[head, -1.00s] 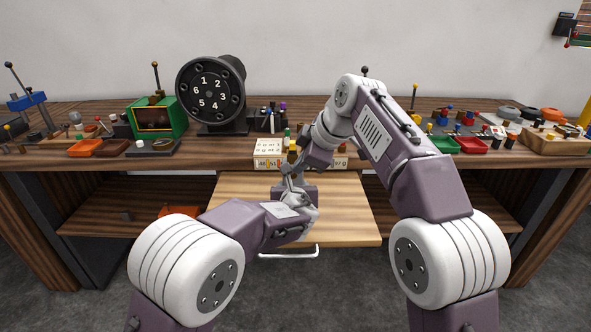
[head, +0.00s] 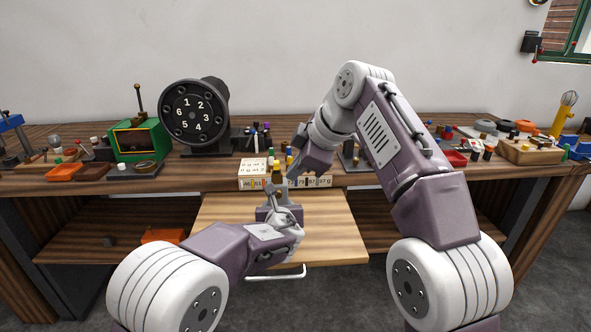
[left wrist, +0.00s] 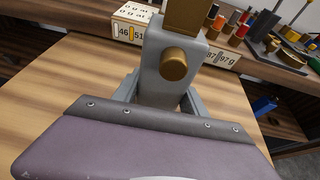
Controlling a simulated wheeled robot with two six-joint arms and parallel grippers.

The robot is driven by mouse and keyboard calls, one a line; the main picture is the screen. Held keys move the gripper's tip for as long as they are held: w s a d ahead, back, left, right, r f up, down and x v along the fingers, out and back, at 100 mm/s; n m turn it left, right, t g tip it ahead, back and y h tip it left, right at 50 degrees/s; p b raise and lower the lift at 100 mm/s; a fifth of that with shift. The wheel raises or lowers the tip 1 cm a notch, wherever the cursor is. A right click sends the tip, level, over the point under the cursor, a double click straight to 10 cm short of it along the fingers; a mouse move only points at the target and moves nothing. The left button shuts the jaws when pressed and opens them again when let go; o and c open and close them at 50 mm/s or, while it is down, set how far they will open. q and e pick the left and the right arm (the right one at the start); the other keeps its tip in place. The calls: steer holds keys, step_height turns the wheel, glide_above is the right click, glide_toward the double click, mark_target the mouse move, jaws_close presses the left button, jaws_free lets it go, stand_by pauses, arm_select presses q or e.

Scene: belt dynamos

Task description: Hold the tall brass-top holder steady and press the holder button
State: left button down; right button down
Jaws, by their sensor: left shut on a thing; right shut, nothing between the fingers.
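The tall grey holder (head: 276,181) has a brass top and stands up between the fingers of my left gripper (head: 277,194). In the left wrist view the holder (left wrist: 157,88) shows a round brass button (left wrist: 174,63) on the face towards the camera, below its brass top (left wrist: 186,18). My left gripper (left wrist: 158,101) is shut on the holder's lower part. The button is uncovered and nothing touches it in that view. My right gripper (head: 297,171) is shut and empty, a little above and right of the holder in the head view. Its fingertips are hard to make out.
A pale pull-out board (head: 330,225) with a metal handle lies below the grippers. A black dial (head: 194,112), a green box (head: 138,139) and coloured small parts stand along the bench.

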arm_select(q)
steer(key=shift+f, duration=0.3)
steer(key=c, duration=0.8)
jaws_free()
steer(key=shift+o, duration=1.2)
steer(key=shift+w, duration=0.1)
steer(key=shift+r, duration=0.15)
